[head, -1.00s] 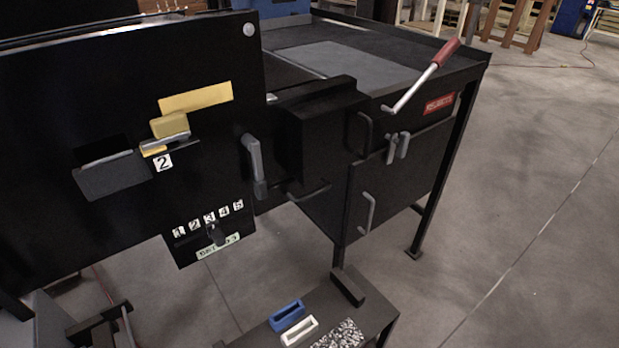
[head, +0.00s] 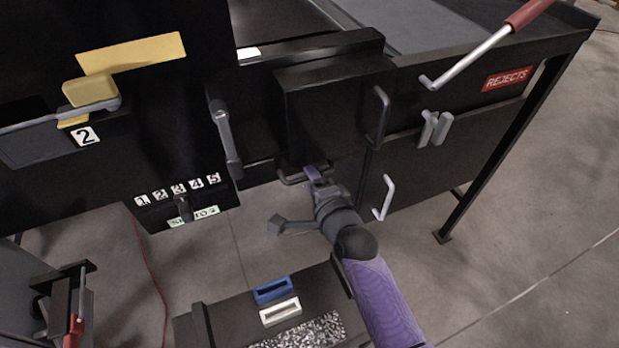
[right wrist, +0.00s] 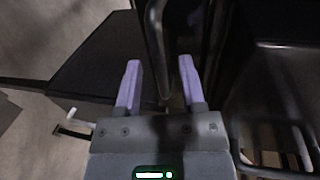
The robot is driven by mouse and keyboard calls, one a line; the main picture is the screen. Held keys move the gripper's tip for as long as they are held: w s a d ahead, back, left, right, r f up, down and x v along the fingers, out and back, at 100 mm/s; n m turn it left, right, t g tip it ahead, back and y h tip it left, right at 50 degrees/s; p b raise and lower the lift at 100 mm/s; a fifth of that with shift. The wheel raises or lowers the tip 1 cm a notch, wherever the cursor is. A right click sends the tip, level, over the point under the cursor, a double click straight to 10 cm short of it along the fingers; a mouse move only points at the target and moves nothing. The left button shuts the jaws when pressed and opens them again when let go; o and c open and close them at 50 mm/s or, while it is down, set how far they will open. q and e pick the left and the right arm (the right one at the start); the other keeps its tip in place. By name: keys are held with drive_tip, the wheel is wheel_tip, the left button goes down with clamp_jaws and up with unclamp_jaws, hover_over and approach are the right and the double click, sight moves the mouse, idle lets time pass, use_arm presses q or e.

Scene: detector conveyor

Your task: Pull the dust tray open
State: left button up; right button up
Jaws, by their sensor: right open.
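No label that reads dust tray shows. A low horizontal dark bar handle (head: 292,180) sits under the black box of the conveyor in the head view, and I take it as the tray's handle. The tray looks shut against the dark housing. In the right wrist view the fingers (right wrist: 159,66) are apart. A dark glossy bar (right wrist: 155,40) shows between and beyond them; I cannot tell whether they touch it. My left gripper is not in view.
A grey lever handle (head: 224,135) hangs left of the gripper. A black box (head: 335,105), a vertical handle (head: 379,115) and a door handle (head: 384,197) are close by. A low bench with a blue holder (head: 271,290) and a white holder (head: 280,311) stands below.

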drive_tip(key=shift+x, duration=0.95)
clamp_jaws()
idle(0.7)
